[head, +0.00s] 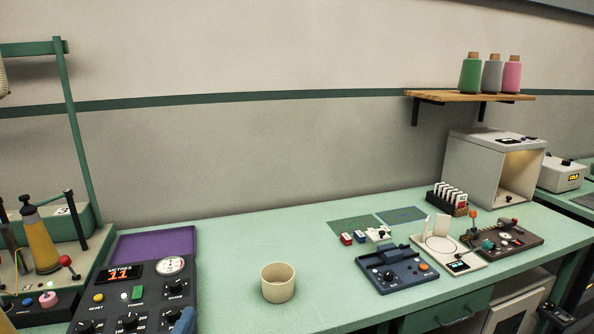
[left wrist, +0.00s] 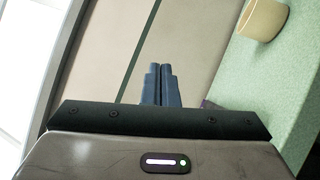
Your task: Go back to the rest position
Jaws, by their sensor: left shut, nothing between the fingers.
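My left gripper (head: 185,320) shows only as a blue piece at the bottom edge of the head view, in front of the dark control panel (head: 128,286). In the left wrist view its two blue fingers (left wrist: 160,68) are together, shut with nothing between them. The fingers point toward the wall, clear of any object. A cream cup (head: 278,283) stands upright on the green bench, right of the gripper. It also shows at the top right of the left wrist view (left wrist: 263,18). I cannot make out my right gripper.
The green bench (head: 230,245) is bare around the cup. A blue control box (head: 397,270), a white dial plate (head: 445,250) and a box-shaped cabinet (head: 475,165) stand to the right. A shelf (head: 450,96) holds three thread cones. A green frame (head: 75,130) rises at left.

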